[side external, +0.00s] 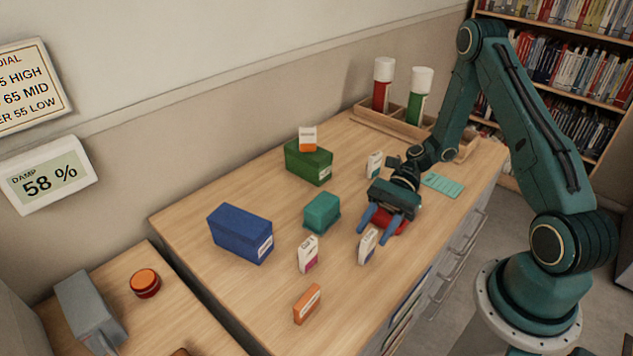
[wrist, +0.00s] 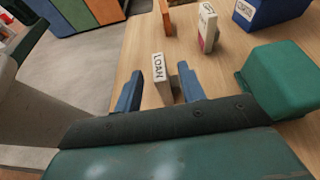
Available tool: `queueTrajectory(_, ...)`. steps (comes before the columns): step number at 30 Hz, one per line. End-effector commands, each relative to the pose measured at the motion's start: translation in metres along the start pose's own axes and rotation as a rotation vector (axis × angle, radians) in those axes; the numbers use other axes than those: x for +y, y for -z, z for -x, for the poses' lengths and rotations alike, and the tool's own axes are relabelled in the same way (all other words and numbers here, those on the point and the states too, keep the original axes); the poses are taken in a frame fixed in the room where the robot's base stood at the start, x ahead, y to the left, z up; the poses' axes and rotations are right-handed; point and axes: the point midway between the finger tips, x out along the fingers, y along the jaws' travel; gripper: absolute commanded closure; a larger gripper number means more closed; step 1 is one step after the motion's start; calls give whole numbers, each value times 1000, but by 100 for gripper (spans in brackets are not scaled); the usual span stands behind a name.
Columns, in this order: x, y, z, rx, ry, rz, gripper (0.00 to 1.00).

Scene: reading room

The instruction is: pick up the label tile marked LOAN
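The LOAN tile (wrist: 160,80) is a white upright block with black letters on its top end. In the wrist view it stands between the two blue fingers of my gripper (wrist: 159,70), with a gap visible on both sides. In the side external view the tile (side external: 367,247) stands on the wooden top, right by the fingertips of my gripper (side external: 373,238), and its marking is too small to read there. My gripper is open and holds nothing. Whether the fingertips are level with the tile or above it is hard to tell.
A blue box (side external: 240,233) is farther left; a green box (side external: 308,165) is behind. A red thing (side external: 390,226) is partly hidden under my gripper.

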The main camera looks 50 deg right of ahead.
Motion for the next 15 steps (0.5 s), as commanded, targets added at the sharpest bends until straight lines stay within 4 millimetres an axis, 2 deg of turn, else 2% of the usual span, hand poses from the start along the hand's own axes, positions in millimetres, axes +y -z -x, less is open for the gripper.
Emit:
queueTrajectory(9, 0, -1, -35, -2, -4, -1, 60)
queueTrajectory(15, 0, -1, -47, 0, -1, 0, 60)
